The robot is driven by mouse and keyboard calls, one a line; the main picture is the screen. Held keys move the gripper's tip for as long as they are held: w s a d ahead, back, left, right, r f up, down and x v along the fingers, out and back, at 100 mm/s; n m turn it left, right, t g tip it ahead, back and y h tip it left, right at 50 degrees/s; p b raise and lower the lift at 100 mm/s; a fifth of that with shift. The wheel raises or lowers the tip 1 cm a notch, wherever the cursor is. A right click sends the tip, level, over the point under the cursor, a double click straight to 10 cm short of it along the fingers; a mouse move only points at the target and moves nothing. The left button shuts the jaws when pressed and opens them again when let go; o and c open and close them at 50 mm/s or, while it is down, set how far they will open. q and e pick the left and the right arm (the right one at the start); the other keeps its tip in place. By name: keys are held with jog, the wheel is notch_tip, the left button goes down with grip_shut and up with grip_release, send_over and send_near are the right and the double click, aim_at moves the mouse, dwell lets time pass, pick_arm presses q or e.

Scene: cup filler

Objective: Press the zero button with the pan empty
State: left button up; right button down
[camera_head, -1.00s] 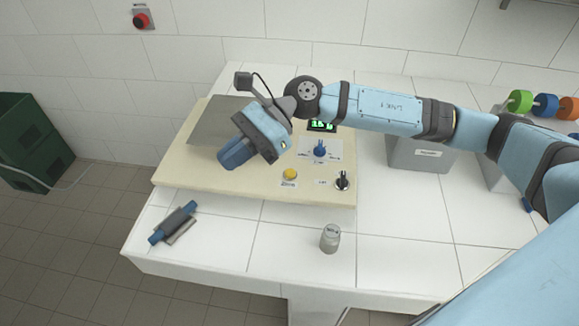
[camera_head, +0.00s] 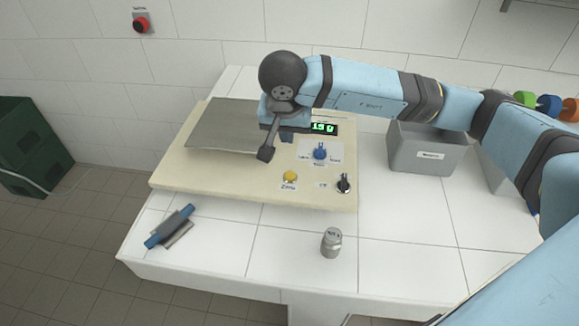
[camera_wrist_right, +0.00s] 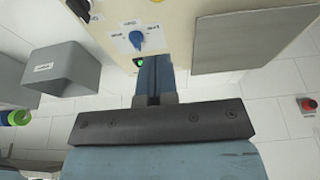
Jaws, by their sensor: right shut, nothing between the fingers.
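The scale is a cream panel (camera_head: 210,173) with a flat grey pan (camera_head: 225,127), and nothing shows on the pan's visible part. The yellow zero button (camera_head: 290,176) is near the panel's front edge, uncovered. The green-lit display (camera_head: 324,128) shows digits that I cannot read surely. My right gripper (camera_head: 287,137) is shut and empty, beside the display and behind the zero button, apart from it. In the right wrist view its blue fingers (camera_wrist_right: 154,75) are together and partly cover the display. The pan also shows there (camera_wrist_right: 238,40). My left gripper is not in view.
A blue selector knob (camera_head: 320,152) and a black switch (camera_head: 343,183) stand on the panel. A metal weight (camera_head: 331,242) and a blue-and-grey tool (camera_head: 171,227) are on the white table. A grey bin (camera_head: 430,150) stands right.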

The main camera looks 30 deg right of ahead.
jog(key=shift+f, duration=0.15)
jog(key=p, duration=0.2)
send_near(290, 173)
jog(key=x, duration=0.5)
jog(key=shift+w+d+f, duration=0.15)
jog(key=shift+w+f, duration=0.1)
jog(key=shift+f, duration=0.65)
